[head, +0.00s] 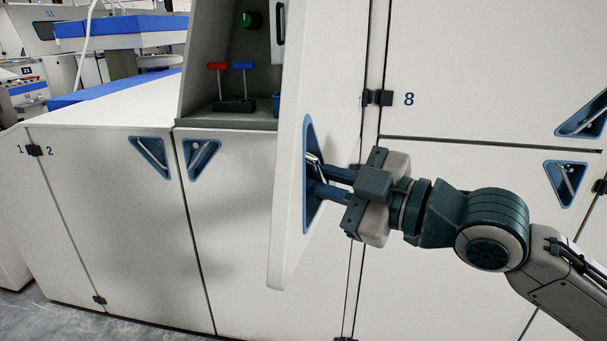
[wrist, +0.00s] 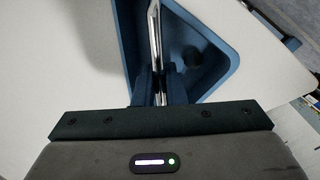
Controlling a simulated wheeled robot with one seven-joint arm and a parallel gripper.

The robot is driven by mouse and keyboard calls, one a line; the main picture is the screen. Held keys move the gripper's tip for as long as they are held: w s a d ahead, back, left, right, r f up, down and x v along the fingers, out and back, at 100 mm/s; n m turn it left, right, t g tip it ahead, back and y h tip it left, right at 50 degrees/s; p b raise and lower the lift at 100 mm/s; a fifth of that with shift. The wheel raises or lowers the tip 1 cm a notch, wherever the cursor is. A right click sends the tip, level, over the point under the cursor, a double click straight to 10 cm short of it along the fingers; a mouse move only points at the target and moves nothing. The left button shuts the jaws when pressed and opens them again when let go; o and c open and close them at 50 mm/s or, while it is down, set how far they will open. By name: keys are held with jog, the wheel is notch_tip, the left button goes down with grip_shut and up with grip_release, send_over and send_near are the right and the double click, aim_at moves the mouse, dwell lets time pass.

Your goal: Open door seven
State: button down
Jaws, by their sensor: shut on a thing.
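The door in my grip (head: 288,240) is a tall white panel standing swung out from the machine front, its left edge toward me. Hinges (head: 376,97) show on its right, beside the label 8; no 7 is readable on it. Its blue triangular recess (head: 309,200) holds a silver bar handle, which the wrist view shows as a bar (wrist: 154,35) in the blue recess (wrist: 208,50). My gripper (head: 316,178) reaches into the recess from the right, and its fingers (wrist: 162,88) are closed around the bar. The fingertips are partly hidden by the recess.
Left of the door is a niche (head: 190,115) with a green knob (head: 251,19) and red (head: 217,66) and blue (head: 242,66) handled levers. Closed white doors with blue recesses (head: 150,155) stand at left; door 8 (head: 480,70) is right. Grey floor (head: 40,315) shows lower left.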

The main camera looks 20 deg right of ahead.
jog(key=shift+d, duration=0.1)
dwell(0.3)
jog(key=c, duration=1.5)
grip_release()
jog(key=shift+c, duration=0.2)
jog(key=b+v, duration=0.5)
jog(key=v, duration=0.8)
jog(key=shift+s+d, duration=0.3)
